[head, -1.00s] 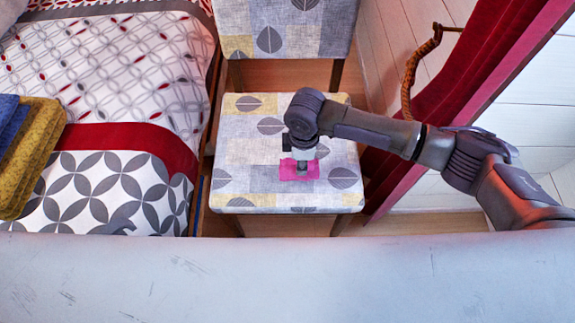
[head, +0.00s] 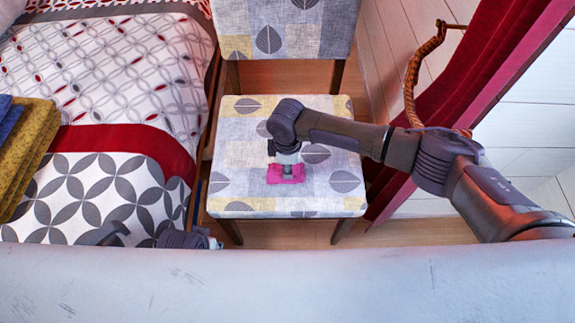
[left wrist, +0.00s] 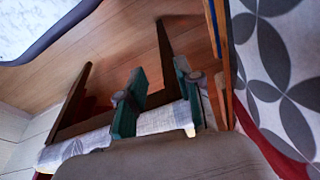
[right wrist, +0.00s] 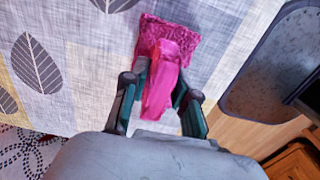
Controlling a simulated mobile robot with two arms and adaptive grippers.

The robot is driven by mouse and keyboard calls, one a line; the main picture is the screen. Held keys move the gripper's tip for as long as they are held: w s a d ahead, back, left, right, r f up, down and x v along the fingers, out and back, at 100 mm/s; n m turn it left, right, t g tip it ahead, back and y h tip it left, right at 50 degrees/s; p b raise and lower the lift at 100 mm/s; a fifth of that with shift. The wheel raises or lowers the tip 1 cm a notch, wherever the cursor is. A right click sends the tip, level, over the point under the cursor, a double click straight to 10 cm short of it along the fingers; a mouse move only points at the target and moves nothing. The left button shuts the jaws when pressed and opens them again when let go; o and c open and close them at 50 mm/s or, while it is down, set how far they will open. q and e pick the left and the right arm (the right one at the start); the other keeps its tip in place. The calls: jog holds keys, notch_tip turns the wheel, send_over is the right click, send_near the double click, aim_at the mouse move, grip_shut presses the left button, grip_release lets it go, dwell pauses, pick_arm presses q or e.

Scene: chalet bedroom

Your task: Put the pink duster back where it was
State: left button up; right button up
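The pink duster (head: 285,174) is at the patterned chair seat (head: 235,183), near the middle of the seat. In the right wrist view the duster (right wrist: 165,48) rises in a fold between the fingers and spreads out beyond them over the seat cloth. My right gripper (head: 287,168) points down and is closed about this fold; its fingertips are partly hidden by the duster. Whether the duster's underside touches the seat is hard to tell. My left gripper (left wrist: 157,95) is empty with its fingers apart, low beside the bed; part of it shows in the head view (head: 212,243).
The bed (head: 95,90) stands left of the chair, with folded yellow and blue cloths (head: 25,150) on it. A red curtain (head: 455,75) with a rope tie hangs at the right. Bare wooden floor (head: 285,232) shows in front of the chair.

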jog(key=o, duration=0.4)
jog(key=shift+o, duration=0.2)
jog(key=shift+r, duration=0.2)
pick_arm(q)
jog(key=s+f+p, duration=0.3)
jog(key=f, duration=0.6)
jog(key=shift+s+a+f+g, duration=0.2)
jog(key=shift+f+g, duration=0.1)
jog(key=shift+f, duration=0.1)
pick_arm(e)
notch_tip(320, 180, up, 12)
jog(key=shift+f, duration=0.15)
